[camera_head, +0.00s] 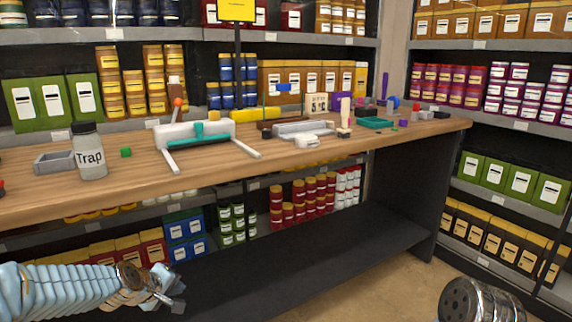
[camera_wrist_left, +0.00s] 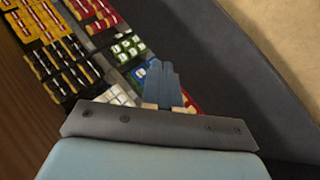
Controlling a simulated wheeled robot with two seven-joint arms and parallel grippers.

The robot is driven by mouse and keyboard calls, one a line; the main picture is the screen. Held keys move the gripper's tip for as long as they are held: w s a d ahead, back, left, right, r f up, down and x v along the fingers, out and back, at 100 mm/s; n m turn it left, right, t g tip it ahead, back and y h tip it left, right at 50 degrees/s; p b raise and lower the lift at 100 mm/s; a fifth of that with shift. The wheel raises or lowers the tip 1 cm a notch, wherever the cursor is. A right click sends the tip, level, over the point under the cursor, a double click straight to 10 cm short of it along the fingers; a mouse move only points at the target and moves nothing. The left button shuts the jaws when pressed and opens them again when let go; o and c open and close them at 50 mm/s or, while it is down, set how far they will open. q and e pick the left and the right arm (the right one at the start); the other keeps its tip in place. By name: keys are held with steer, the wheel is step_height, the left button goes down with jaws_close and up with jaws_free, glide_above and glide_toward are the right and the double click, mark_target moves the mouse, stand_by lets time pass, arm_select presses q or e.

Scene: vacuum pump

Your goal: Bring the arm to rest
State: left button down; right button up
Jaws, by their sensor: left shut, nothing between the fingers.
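My left arm (camera_head: 60,290) comes in low at the left of the head view, below the front edge of the workbench. Its gripper (camera_head: 172,303) hangs in front of the dark lower shelf, apart from the bench. In the left wrist view the blue fingers (camera_wrist_left: 162,85) lie together, shut with nothing between them. Shelf goods show beyond them. A metal rounded part of mine shows at the bottom right of the head view. No right gripper fingers show there.
The wooden workbench (camera_head: 230,172) carries a jar marked Trap (camera_head: 88,150), a grey tray (camera_head: 54,161), a white pump-like device (camera_head: 193,133) and several small parts. Stocked shelves stand behind and at the right. The floor (camera_head: 400,275) at the lower right is mostly bare.

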arm_select(q)
steer(key=s+d+f+m+g, duration=0.1)
steer(key=s+d+f+g, duration=0.15)
steer(key=f, duration=0.45)
steer(key=s+d+f+m+g, duration=0.1)
steer(key=s+d+f+m, duration=0.2)
steer(key=f, duration=0.4)
steer(key=s+d+f+m+g, duration=0.1)
steer(key=s+d+f, duration=0.2)
steer(key=s+f, duration=0.3)
steer(key=s+d+f+m+g+h, duration=0.1)
steer(key=s+d+f, duration=0.3)
steer(key=s, duration=0.5)
steer(key=s+d+f+m+g+h, duration=0.1)
steer(key=s+d+f+m+g, duration=0.1)
steer(key=s+f, duration=0.5)
steer(key=shift+s+d+f+m+g, duration=0.2)
steer(key=shift+d+f+m+g, duration=0.25)
steer(key=shift+d, duration=0.75)
steer(key=shift+r, duration=0.1)
